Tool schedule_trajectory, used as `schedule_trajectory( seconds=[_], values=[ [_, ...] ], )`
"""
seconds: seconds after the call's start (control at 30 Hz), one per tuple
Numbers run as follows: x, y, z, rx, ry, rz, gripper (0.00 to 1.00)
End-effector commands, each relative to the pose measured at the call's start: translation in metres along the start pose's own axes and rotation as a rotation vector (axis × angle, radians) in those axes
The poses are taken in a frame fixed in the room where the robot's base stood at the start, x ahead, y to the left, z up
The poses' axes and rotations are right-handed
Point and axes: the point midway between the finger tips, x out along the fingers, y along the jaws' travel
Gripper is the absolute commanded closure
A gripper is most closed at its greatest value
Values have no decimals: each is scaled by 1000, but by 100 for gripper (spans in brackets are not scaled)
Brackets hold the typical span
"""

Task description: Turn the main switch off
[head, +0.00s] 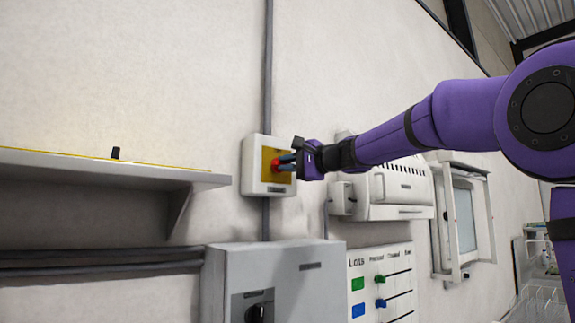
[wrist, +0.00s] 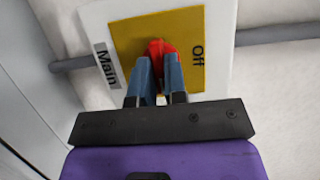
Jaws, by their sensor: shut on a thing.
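The main switch is a white wall box (head: 252,182) with a yellow plate (head: 268,156) and a red handle (head: 277,165). My gripper (head: 287,163) reaches the switch from the right. Its blue fingers, also in the wrist view (wrist: 159,72), are shut on the red handle, one on each side. The lower part of the handle is hidden between the fingers.
A shelf (head: 110,166) juts from the wall at the left. A grey cabinet (head: 225,262) is below the switch, beside a white panel with coloured knobs (head: 401,258). A white wall unit (head: 403,186) lies behind my arm. Conduit (head: 268,70) runs up the wall.

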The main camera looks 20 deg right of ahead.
Motion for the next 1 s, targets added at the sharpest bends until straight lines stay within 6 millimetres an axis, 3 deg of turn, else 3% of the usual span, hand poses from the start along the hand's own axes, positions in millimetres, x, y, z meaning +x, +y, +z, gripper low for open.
schedule_trajectory(
  seconds=[0.37,1.0],
  values=[
    [0,-1,0,-127,1,52,100],
    [1,-4,1,-671,1,278,100]
  ],
)
